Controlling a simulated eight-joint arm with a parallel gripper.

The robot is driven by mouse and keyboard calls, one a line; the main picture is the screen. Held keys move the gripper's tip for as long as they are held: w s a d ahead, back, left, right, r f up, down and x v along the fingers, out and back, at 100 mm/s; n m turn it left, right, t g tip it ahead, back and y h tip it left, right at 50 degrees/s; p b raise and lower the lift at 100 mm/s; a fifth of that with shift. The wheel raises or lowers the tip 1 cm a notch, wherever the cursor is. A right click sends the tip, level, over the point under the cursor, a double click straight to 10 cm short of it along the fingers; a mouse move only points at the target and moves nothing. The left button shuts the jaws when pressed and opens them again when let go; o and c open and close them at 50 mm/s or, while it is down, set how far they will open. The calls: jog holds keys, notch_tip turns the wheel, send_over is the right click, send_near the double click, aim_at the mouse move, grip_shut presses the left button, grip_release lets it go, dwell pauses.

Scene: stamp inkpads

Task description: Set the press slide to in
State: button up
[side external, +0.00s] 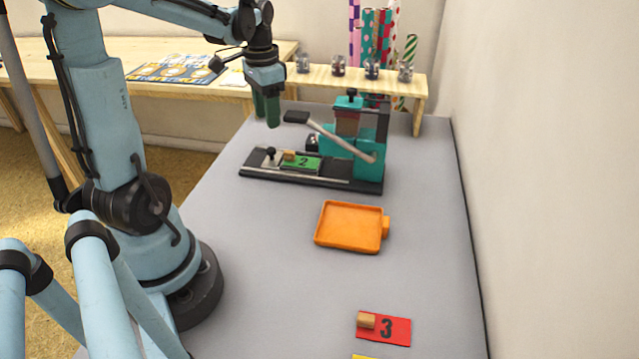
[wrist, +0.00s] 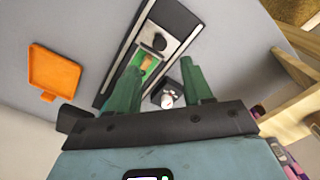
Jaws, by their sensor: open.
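The teal press (side external: 352,143) stands on a black base at the back of the grey table, its long lever handle (side external: 297,117) raised to the left. Its slide rail (side external: 318,180) runs left from under the press head. A green card marked 2 (side external: 304,165) with a small wooden block lies on the slide, left of the head. A black knob (side external: 270,153) stands at the rail's left end; it also shows in the wrist view (wrist: 159,43). My gripper (side external: 266,110) is open and empty, above and behind the rail, apart from the knob. Its green fingers (wrist: 162,88) are spread.
An orange tray (side external: 349,246) lies in front of the press. A red card marked 3 (side external: 398,331) with a wooden block lies near the front. A wooden shelf (side external: 350,81) with jars stands behind. A dark box with a pale round top (wrist: 167,97) shows between my fingers.

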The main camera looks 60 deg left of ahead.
aim_at(271, 149)
jog(key=shift+r, duration=1.8)
jog(key=s+a+f+m+t+h, duration=0.1)
jog(key=s+a+m+t+h, duration=0.1)
jog(key=s+m+t, duration=0.25)
jog(key=shift+s+x, duration=0.15)
jog(key=shift+x, duration=2.8)
jog(key=shift+s+x, duration=0.2)
jog(key=shift+x, duration=2.75)
jog(key=shift+a+f, duration=0.1)
jog(key=shift+c, duration=0.5)
grip_shut()
